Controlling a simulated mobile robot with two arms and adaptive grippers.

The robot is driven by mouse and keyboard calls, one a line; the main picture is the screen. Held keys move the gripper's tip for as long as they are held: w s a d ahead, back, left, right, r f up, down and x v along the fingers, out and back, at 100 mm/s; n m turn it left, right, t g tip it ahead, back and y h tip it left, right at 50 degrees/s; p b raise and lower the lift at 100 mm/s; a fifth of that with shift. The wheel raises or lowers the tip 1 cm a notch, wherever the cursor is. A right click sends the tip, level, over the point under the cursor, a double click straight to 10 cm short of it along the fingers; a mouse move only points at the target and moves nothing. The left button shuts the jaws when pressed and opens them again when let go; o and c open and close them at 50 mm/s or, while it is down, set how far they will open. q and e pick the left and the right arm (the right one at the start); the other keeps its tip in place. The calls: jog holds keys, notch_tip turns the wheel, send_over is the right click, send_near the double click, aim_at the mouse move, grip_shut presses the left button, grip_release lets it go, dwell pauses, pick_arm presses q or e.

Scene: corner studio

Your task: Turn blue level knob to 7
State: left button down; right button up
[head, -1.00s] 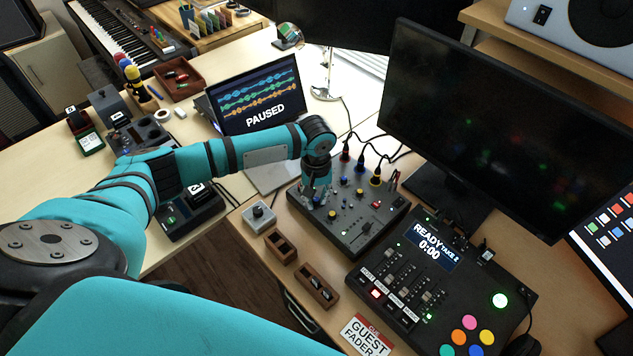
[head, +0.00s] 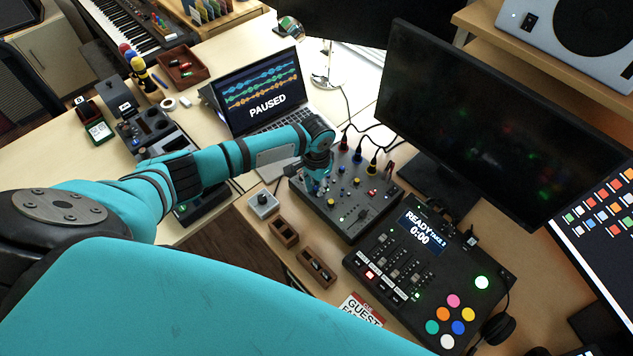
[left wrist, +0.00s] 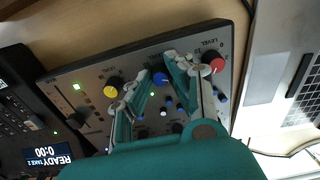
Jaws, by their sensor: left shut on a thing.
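The dark mixer (head: 350,222) stands on the desk, with rows of coloured knobs. In the left wrist view its panel (left wrist: 88,75) fills the middle. My left gripper (head: 316,186) reaches down onto the mixer's left part. In the left wrist view the left gripper (left wrist: 159,72) has its fingertips on either side of a blue knob (left wrist: 160,79) and is shut on it. A yellow knob (left wrist: 112,91) and a red knob (left wrist: 217,66) by a LEVEL label flank it. The blue knob's pointer and scale are too small to read. My right gripper is not in view.
The laptop (head: 256,90) showing PAUSED is behind my arm. The large monitor (head: 480,130) stands to the right. The fader console (head: 390,262) is right of the mixer. A small grey box (head: 263,203) and wooden holders (head: 284,233) sit at its left front.

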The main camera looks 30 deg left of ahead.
pick_arm(q)
jog(key=m, duration=0.3)
jog(key=shift+a+r, duration=0.1)
jog(key=m+p, duration=0.1)
jog(key=m, duration=0.2)
jog(key=shift+m, duration=0.3)
jog(key=m, duration=0.6)
jog(key=shift+w, duration=0.1)
jog(key=m+b, duration=0.1)
jog(key=m, duration=0.4)
jog(key=shift+m, duration=0.4)
jog(key=m+b, duration=0.1)
jog(key=m, duration=0.5)
jog(key=shift+w+m, duration=0.1)
jog(key=shift+m, duration=0.2)
jog(key=c, duration=1.4)
grip_release()
jog(key=shift+c, duration=0.2)
jog(key=shift+o, duration=1.2)
